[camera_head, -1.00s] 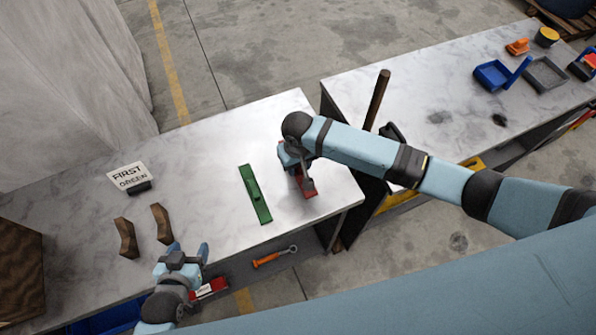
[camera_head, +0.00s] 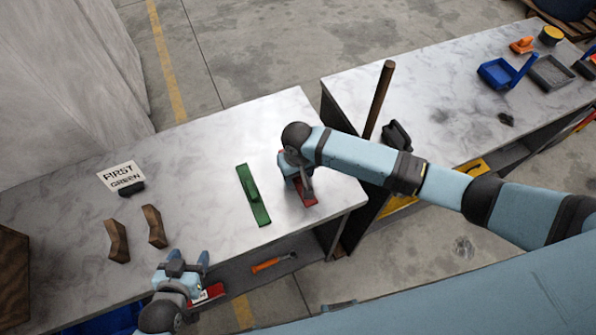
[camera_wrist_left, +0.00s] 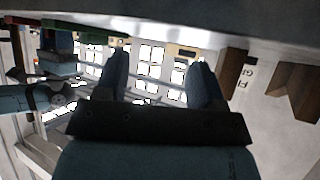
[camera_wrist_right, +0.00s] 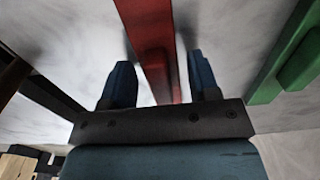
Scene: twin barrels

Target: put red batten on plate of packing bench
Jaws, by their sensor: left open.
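The red batten (camera_head: 306,196) lies on the near marble-topped bench (camera_head: 215,150), close to its right end. My right gripper (camera_head: 303,180) is over it and hides part of it. In the right wrist view the red batten (camera_wrist_right: 155,45) runs between the two open fingers (camera_wrist_right: 162,82), with a gap on each side. My left gripper (camera_head: 188,256) is open and empty at the bench's front edge; its fingers also show in the left wrist view (camera_wrist_left: 160,75). I cannot make out a plate.
A green batten (camera_head: 253,195) lies left of the red one. A sign reading "FIRST GREEN" (camera_head: 121,176) and two brown blocks (camera_head: 117,240) stand further left.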

